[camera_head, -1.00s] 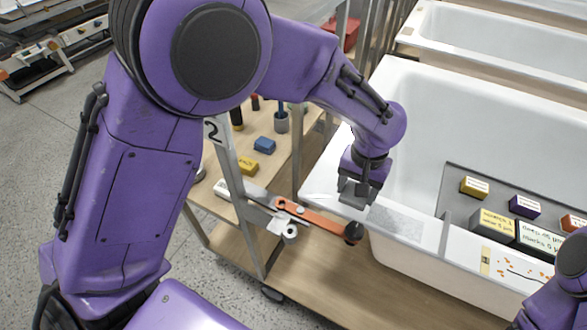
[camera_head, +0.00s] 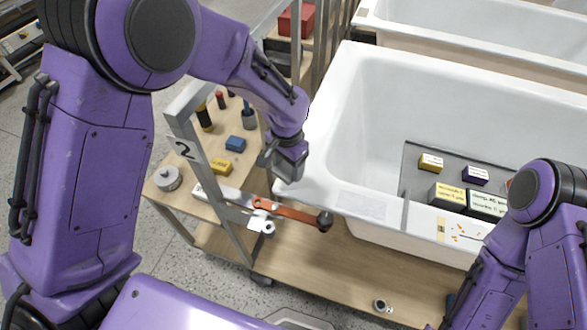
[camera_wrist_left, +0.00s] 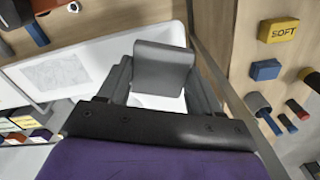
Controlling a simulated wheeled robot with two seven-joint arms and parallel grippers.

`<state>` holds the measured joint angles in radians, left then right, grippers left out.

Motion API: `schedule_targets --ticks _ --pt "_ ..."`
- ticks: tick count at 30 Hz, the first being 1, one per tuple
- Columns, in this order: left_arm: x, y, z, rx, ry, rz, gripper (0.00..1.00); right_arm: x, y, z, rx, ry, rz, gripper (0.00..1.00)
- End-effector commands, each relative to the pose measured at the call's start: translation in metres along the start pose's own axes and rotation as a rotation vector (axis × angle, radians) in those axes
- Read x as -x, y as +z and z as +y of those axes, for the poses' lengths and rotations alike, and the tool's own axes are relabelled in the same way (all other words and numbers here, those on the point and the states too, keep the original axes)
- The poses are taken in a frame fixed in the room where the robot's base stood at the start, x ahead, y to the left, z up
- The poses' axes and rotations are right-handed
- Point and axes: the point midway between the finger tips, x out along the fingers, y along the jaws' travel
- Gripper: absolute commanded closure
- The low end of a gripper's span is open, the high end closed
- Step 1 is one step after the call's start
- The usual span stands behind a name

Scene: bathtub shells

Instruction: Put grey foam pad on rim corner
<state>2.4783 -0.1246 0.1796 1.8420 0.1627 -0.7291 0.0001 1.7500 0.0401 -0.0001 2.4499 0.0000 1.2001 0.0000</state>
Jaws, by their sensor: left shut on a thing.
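My left gripper (camera_head: 287,152) is shut on the grey foam pad (camera_head: 289,168), which sticks out past the fingertips. In the left wrist view the pad (camera_wrist_left: 163,68) is a plain grey rounded square between the fingers (camera_wrist_left: 160,88). The pad is at the near-left rim corner (camera_head: 312,192) of the white tub shell. White rim shows behind and below it in the wrist view. I cannot tell if the pad touches the rim. A light grey textured patch (camera_head: 361,205) lies on the front rim, right of the pad. My right arm shows at lower right, but its gripper does not.
A grey metal post (camera_head: 207,180) stands left. A wooden shelf holds a yellow block (camera_head: 221,167) and a blue block (camera_head: 235,144).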

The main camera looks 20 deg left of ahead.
Motion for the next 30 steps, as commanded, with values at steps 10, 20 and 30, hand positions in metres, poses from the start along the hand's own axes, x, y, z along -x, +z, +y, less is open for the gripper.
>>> schedule_targets --ticks 10,20,30 --pt "-0.048 -0.027 -0.006 0.000 0.000 -0.002 0.64 0.014 -0.006 0.001 0.000 0.000 0.000 0.57" --pt "-0.064 -0.028 -0.006 0.000 -0.001 0.003 0.64 0.015 -0.006 0.001 0.000 0.000 0.000 0.57" --pt "-0.067 -0.028 -0.006 0.000 -0.001 0.002 0.10 0.014 -0.006 0.001 0.000 0.000 0.000 0.57"
